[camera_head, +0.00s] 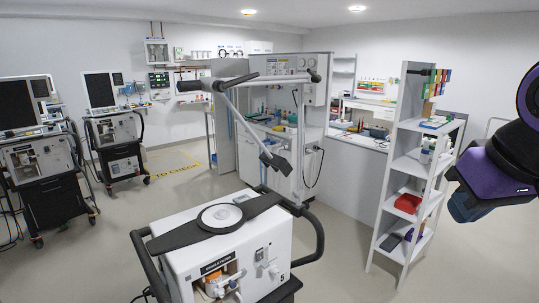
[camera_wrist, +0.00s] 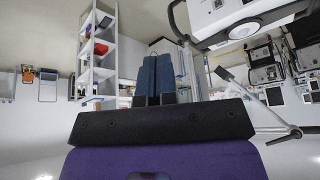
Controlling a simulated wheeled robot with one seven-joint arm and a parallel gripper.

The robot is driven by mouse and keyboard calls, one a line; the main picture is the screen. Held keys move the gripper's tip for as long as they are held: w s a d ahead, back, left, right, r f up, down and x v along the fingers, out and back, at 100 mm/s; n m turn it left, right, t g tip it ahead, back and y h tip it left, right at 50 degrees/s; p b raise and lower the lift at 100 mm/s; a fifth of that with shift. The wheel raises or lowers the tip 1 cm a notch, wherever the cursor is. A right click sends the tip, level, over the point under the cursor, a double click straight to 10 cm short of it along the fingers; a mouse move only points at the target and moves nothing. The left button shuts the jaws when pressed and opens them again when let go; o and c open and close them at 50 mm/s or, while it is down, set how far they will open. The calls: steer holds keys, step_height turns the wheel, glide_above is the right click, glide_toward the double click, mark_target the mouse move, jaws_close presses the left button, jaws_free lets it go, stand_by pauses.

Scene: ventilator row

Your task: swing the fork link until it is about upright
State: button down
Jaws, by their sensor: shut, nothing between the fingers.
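A jointed support arm rises from the ventilator (camera_head: 220,245) in the foreground. Its post stands on the right, and a bar with dark joints runs left from the top. From the bar's left joint, a pale link (camera_head: 243,122), which I take for the fork link, slants down to the right. It ends in a dark, fork-like piece (camera_head: 274,160) and is clearly tilted. The link also shows in the wrist view (camera_wrist: 243,92). My gripper (camera_head: 466,207) is at the right edge, well apart from the link. In the wrist view its fingers (camera_wrist: 156,60) are together and empty.
A white shelf unit (camera_head: 413,165) with small boxes stands between the link and my gripper in the picture. A counter and tall cabinet (camera_head: 225,125) are behind. More ventilators on carts (camera_head: 112,130) stand at left. Open floor (camera_head: 335,262) lies right of the foreground ventilator.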

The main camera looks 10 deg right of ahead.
stand_by(0.4)
steer(key=c, duration=1.4)
jaws_free()
steer(key=shift+w, duration=0.2)
steer(key=shift+o, duration=1.2)
steer(key=w+a+n+t, duration=0.1)
steer(key=w+n+t, duration=0.1)
steer(key=w, duration=0.9)
steer(key=shift+a+r+n+t, duration=0.25)
steer(key=shift+a+n+t, duration=0.15)
steer(key=shift+t, duration=0.2)
steer(key=n+t+y, duration=0.7)
steer(key=n+y, duration=0.3)
steer(key=n, duration=0.1)
glide_toward(256, 138)
steer(key=x, duration=1)
steer(key=shift+w+a, duration=0.15)
steer(key=shift+w, duration=0.1)
jaws_close()
